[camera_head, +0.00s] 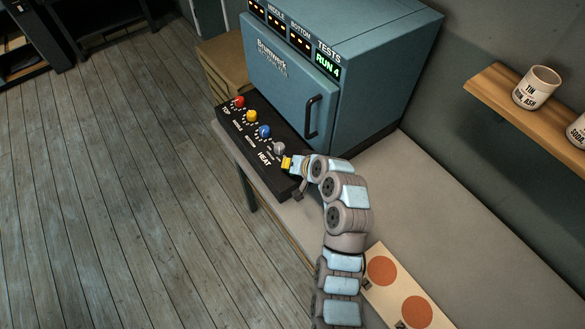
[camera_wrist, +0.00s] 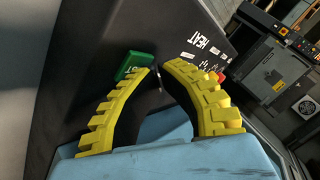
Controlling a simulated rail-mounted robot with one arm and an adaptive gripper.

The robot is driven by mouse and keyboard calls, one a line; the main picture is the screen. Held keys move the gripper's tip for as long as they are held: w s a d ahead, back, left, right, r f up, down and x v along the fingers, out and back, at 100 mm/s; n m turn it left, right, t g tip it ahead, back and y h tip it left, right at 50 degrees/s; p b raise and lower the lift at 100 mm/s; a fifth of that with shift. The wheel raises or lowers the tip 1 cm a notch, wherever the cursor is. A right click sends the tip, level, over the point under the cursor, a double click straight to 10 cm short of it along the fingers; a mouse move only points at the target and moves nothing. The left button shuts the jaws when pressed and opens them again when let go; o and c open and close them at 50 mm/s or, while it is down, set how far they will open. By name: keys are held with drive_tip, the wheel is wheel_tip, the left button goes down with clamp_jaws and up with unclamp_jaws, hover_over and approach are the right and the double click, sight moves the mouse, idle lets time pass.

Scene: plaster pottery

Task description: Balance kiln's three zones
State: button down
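The blue kiln (camera_head: 335,75) stands on the bench with its door shut. Its displays (camera_head: 290,30) carry the labels MIDDLE, BOTTOM and TESTS; the last reads RUN 4 in green. Black control panel (camera_head: 255,150) has a red knob (camera_head: 239,101), a yellow knob (camera_head: 251,116), a blue knob (camera_head: 264,131) and a grey HEAT knob (camera_head: 279,148). My gripper (camera_head: 287,162) is at the panel's near end, beside the HEAT knob. In the wrist view its yellow fingers (camera_wrist: 161,67) have a narrow gap between the tips. A green button (camera_wrist: 138,59) is by the left fingertip; contact cannot be told.
A board with orange discs (camera_head: 400,290) lies on the bench near my arm. The bench (camera_head: 430,215) right of my arm is clear.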

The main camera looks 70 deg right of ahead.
drive_tip(key=shift+r, duration=0.15)
drive_tip(key=shift+r+p, duration=0.45)
drive_tip(key=shift+r, duration=0.2)
drive_tip(key=shift+r+p, duration=1.2)
drive_tip(key=shift+r, duration=1.3)
drive_tip(key=shift+w, duration=0.1)
